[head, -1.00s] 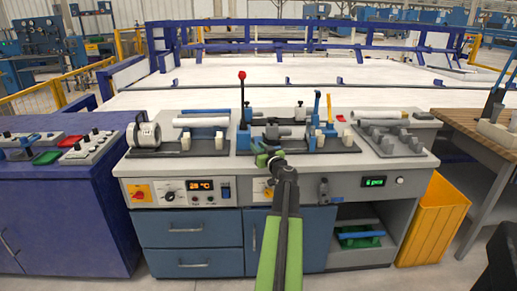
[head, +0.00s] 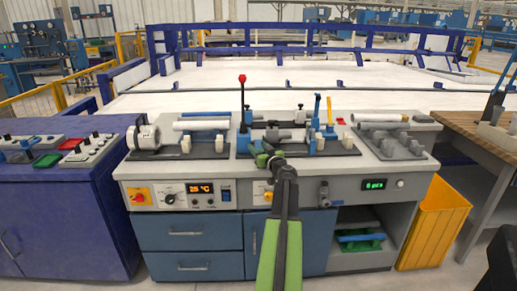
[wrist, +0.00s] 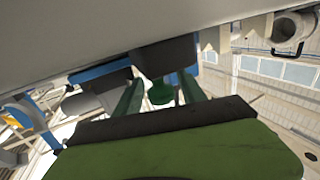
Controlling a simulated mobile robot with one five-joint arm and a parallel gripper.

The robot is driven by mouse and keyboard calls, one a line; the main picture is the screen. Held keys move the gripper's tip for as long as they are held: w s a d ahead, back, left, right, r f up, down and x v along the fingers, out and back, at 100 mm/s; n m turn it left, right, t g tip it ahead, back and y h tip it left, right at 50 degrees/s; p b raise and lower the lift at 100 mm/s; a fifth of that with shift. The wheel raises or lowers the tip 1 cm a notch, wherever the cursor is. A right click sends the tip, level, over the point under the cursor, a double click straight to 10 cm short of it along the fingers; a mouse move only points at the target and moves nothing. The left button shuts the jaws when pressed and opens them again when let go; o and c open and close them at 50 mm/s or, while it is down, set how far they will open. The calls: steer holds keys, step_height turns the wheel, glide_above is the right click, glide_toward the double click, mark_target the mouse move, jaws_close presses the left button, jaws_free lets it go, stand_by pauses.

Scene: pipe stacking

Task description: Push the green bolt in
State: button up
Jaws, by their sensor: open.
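My gripper (wrist: 161,97) is open, with one dark green finger on each side of the bolt. I cannot tell whether the fingers touch it. In the head view my gripper (head: 268,160) is at the front edge of the workbench, in front of the middle fixture (head: 290,140). There the arm and green gripper parts make the bolt hard to pick out.
A red-knobbed lever (head: 242,95) and a blue lever (head: 316,110) stand up from the bench (head: 225,168). Light pipes lie at the left (head: 202,123) and right (head: 376,116). A grey fixture (head: 400,144) is at right. A yellow bin (head: 434,220) stands beside the bench.

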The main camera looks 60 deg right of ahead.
steer(key=v, duration=1.7)
steer(key=shift+s, duration=0.15)
